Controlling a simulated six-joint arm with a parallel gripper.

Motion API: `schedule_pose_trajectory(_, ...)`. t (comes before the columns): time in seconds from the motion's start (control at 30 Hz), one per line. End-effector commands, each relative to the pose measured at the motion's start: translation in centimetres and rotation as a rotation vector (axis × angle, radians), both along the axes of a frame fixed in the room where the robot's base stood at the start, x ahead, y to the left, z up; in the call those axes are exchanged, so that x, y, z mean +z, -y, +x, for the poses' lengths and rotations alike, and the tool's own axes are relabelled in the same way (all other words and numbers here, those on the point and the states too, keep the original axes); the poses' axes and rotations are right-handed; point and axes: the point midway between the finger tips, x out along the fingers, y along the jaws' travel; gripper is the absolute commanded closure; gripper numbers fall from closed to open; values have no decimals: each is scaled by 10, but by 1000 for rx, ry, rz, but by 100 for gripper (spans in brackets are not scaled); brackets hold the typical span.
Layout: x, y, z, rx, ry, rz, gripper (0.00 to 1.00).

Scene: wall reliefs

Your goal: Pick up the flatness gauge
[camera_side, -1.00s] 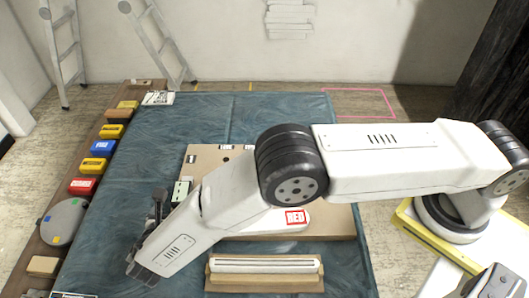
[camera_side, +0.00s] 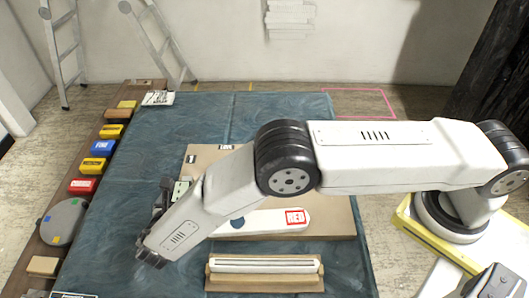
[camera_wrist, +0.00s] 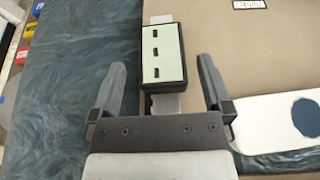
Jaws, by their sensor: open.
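A small dark box with a pale green face and three black marks (camera_wrist: 163,52), which I take as the flatness gauge, lies on the tan board with pale tabs at both ends. It shows between and beyond my gripper's fingertips in the wrist view. In the side view the gauge (camera_side: 182,190) is partly hidden by my arm at the board's left edge. My gripper (camera_wrist: 162,66) is open, one finger on each side of the gauge's near end in the picture. I cannot tell the height gap. It also shows in the side view (camera_side: 154,213).
The tan board (camera_side: 335,180) lies on a blue-grey cloth (camera_side: 120,190). A white piece with a blue disc and a RED label (camera_side: 262,222) lies right of my gripper. A long white bar sits in a wooden holder (camera_side: 265,284) in front. Coloured blocks (camera_side: 103,147) line the left ledge.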

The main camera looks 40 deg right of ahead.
Motion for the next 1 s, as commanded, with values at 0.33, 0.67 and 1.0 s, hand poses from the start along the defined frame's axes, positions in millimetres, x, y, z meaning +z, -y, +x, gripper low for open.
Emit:
schedule_pose_trajectory(0.33,-14,23,22,-2,-1,0,0)
schedule_pose_trajectory(0.67,-14,23,22,-1,-1,0,0)
schedule_pose_trajectory(1.0,-14,23,22,-1,-1,0,44)
